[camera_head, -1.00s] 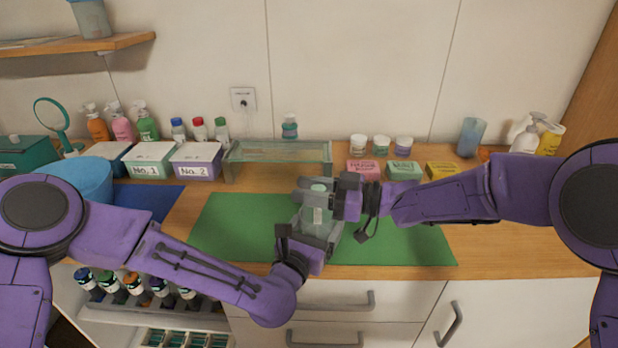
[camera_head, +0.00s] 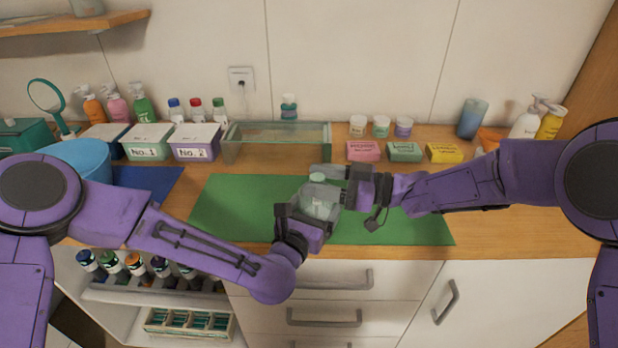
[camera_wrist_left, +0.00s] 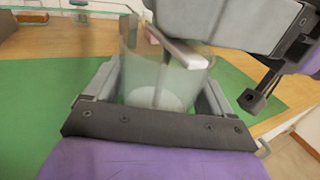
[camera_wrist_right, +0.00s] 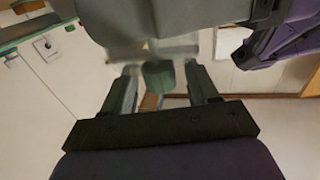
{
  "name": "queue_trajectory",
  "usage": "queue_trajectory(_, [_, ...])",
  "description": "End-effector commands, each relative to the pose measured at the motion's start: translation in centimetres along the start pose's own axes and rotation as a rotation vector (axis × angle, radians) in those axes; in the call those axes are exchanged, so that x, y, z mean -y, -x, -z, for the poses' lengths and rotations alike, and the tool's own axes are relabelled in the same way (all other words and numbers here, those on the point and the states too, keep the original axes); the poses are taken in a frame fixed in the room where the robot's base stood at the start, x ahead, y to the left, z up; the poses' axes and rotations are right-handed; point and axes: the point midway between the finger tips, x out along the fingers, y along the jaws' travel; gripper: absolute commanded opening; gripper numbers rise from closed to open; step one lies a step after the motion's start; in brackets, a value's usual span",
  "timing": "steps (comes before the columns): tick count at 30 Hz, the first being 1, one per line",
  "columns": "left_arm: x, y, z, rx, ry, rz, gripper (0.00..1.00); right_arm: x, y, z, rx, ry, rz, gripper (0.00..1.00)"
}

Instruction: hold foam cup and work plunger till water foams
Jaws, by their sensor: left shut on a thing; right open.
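The clear foam cup (camera_head: 321,208) is held above the green mat, between the fingers of my left gripper (camera_head: 307,212). The left wrist view shows the see-through cup (camera_wrist_left: 160,85) with a finger on each side; whether foam is in it is unclear. A pale green plunger knob (camera_head: 317,178) shows at the cup's top. My right gripper (camera_head: 338,173) is open beside the knob. In the right wrist view the darker green knob (camera_wrist_right: 157,76) lies between its spread fingers, with gaps on both sides. The plunger's lower part is blurred.
A green mat (camera_head: 240,205) covers the counter's middle. A glass shelf stand (camera_head: 275,143) stands behind it. Boxes No.1 (camera_head: 147,142) and No.2 (camera_head: 196,142) stand left. Pink (camera_head: 363,151), green (camera_head: 404,152) and yellow (camera_head: 444,153) packs lie at the right. The mat's right part is clear.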

Motion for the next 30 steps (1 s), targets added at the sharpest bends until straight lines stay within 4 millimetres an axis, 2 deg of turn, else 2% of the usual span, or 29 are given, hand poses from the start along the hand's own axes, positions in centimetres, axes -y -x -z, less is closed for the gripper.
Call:
queue_trajectory(1, [0.0, 0.0, 0.0, 0.000, 0.000, 0.000, 0.37, -0.1, 1.4, 0.1, -0.002, -0.002, -0.005, 0.59])
queue_trajectory(6, [0.0, 0.0, 0.0, 0.000, 0.000, 0.000, 0.37, -0.1, 5.8, 0.0, -0.002, -0.001, -0.004, 0.59])
queue_trajectory(12, [0.0, 0.0, 0.0, 0.000, 0.000, 0.000, 0.37, 0.0, 8.9, 0.0, -0.001, 0.000, -0.001, 0.59])
queue_trajectory(16, [0.0, 0.0, 0.0, 0.000, 0.000, 0.000, 0.37, 0.0, 9.5, -0.1, 0.000, -0.001, -0.001, 0.59])
queue_trajectory(30, [0.0, 0.0, 0.0, 0.000, 0.000, 0.000, 0.37, 0.0, 9.5, -0.1, 0.000, -0.001, 0.000, 0.59])
